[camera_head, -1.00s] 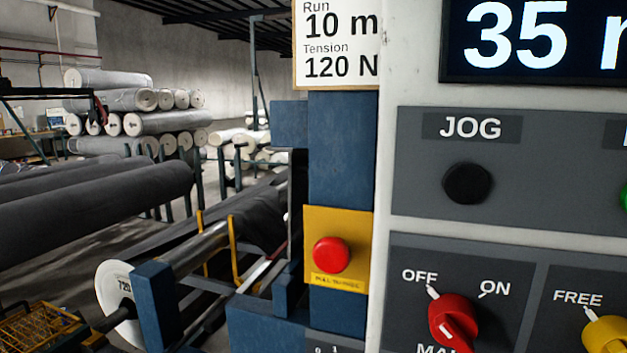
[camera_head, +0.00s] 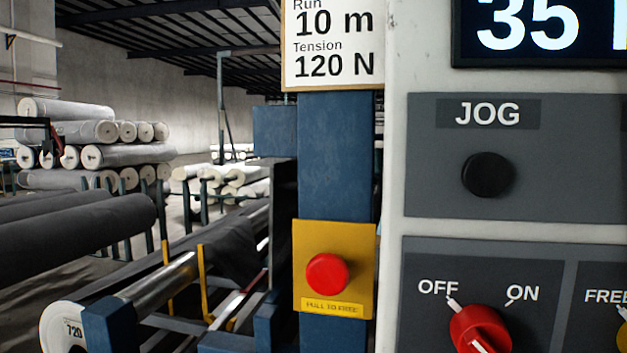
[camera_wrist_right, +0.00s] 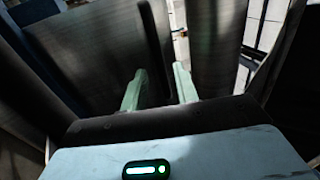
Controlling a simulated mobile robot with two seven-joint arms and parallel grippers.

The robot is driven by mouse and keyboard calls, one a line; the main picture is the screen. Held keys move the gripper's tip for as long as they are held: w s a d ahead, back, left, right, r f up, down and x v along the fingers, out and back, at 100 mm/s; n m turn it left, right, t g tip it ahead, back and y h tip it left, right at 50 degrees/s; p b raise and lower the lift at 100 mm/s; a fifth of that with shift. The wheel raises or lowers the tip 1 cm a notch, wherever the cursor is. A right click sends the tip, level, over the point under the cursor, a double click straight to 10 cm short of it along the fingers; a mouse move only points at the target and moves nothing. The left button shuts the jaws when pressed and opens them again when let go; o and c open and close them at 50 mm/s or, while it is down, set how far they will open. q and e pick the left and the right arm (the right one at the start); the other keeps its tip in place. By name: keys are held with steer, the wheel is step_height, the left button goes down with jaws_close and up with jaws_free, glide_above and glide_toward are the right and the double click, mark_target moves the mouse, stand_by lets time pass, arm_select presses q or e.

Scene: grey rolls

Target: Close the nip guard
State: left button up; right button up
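I cannot make out the nip guard for certain in the head view. Yellow upright bars (camera_head: 205,283) stand by a shiny metal roller (camera_head: 160,283) at the lower left; I cannot tell if they belong to it. In the right wrist view my right gripper (camera_wrist_right: 160,90) shows two pale green fingers standing apart, with nothing visible held between them. Dark grey, smooth surfaces (camera_wrist_right: 90,55) lie beyond the fingers; I cannot tell what they are. My left gripper is not in view.
A control panel (camera_head: 420,150) fills the right, with a black JOG button (camera_head: 488,174) and a red OFF/ON knob (camera_head: 480,330). A red stop button (camera_head: 327,273) sits on a blue post (camera_head: 336,155). Stacked fabric rolls (camera_head: 95,132) stand at the back left.

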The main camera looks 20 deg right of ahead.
steer(key=shift+x, duration=2.45)
jaws_close()
